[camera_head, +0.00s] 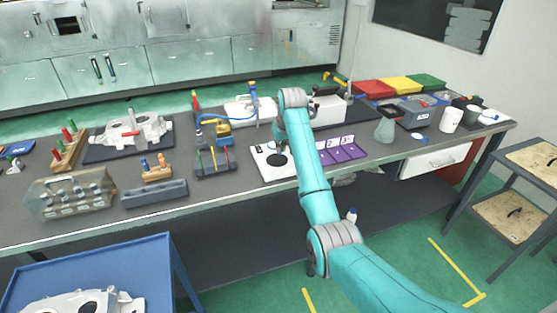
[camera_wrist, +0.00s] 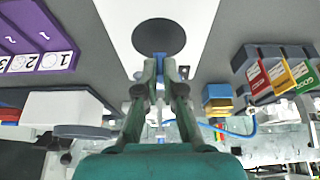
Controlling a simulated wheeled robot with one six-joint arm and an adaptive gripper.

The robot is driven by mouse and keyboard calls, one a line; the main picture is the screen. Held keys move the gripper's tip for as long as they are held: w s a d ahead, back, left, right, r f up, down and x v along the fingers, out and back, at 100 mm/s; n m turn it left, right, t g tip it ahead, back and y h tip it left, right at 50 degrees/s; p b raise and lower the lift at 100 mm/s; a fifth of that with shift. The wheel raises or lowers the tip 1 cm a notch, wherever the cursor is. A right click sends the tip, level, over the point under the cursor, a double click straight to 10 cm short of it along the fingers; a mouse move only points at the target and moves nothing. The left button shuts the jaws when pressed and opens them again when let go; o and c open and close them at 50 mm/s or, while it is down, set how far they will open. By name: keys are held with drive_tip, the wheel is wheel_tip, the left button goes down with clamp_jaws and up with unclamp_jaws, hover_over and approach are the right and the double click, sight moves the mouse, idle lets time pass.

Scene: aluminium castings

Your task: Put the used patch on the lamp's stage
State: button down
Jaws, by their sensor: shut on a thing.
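A white board with a black round disc (camera_wrist: 158,37), which looks like the lamp's stage, lies just beyond my fingertips in the wrist view. In the head view this disc (camera_head: 277,160) lies on the bench, partly behind my arm. My gripper (camera_wrist: 160,65) has its fingers close together, shut on a small blue piece (camera_wrist: 160,56), seemingly the used patch. The piece shows at the tips against the disc's near edge; whether it touches the disc I cannot tell. In the head view my gripper (camera_head: 284,143) is mostly hidden by the arm.
A purple mat with numbered squares (camera_head: 341,150) lies right of the board. A grey rack with coloured labels (camera_head: 214,162) and a yellow-and-blue device (camera_head: 223,131) stand left of it. A white box (camera_head: 328,110) stands behind. Grey bench shows in front of the board.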

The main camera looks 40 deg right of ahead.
drive_tip(key=shift+d+f, duration=0.1)
drive_tip(key=shift+f, duration=2.65)
drive_tip(key=shift+f, duration=0.15)
drive_tip(key=c, duration=1.3)
unclamp_jaws()
drive_tip(key=shift+r, duration=0.35)
drive_tip(key=v, duration=1.1)
drive_tip(key=shift+s+r, duration=0.25)
drive_tip(key=shift+s, duration=0.05)
